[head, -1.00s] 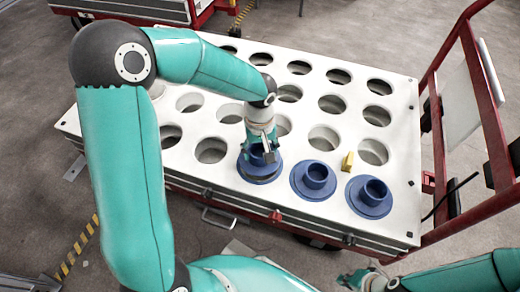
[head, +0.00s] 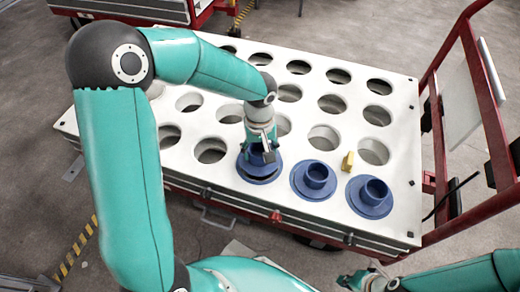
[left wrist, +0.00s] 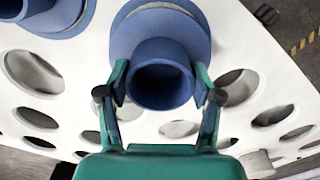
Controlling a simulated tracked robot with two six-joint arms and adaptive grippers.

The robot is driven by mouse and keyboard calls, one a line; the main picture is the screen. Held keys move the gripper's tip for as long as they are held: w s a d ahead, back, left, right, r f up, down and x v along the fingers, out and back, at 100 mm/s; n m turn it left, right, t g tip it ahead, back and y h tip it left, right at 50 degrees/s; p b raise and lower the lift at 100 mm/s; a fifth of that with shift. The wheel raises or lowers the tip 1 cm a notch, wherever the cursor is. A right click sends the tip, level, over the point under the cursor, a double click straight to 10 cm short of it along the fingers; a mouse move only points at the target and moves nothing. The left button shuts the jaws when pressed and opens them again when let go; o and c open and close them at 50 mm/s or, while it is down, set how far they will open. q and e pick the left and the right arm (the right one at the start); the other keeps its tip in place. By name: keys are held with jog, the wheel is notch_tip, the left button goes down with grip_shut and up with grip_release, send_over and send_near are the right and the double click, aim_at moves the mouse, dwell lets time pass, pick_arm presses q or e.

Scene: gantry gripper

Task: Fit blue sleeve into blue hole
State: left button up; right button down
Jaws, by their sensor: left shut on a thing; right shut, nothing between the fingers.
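My left gripper (head: 261,146) is shut on the collar of a blue sleeve (head: 250,163) at the tray's front edge. The left wrist view shows the sleeve's round open collar (left wrist: 160,85) between the two fingers, with its wide flange behind. In the head view a blue ring (head: 262,181) shows just under the flange, with a dark crescent gap between them. The gripper hides part of the sleeve, and I cannot tell how deep it sits.
Two more blue flanged sleeves, one in the middle (head: 313,182) and one at right (head: 369,196), sit in the white tray (head: 225,184). A small yellow block (head: 347,162) stands near them. Several open holes fill the rest. A red cart frame (head: 447,130) rises at right.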

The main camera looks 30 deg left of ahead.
pick_arm(q)
jog(key=shift+f+b, duration=1.55)
jog(key=shift+f, duration=0.1)
jog(key=o, duration=1.4)
jog(key=shift+r, duration=0.1)
notch_tip(320, 180, up, 12)
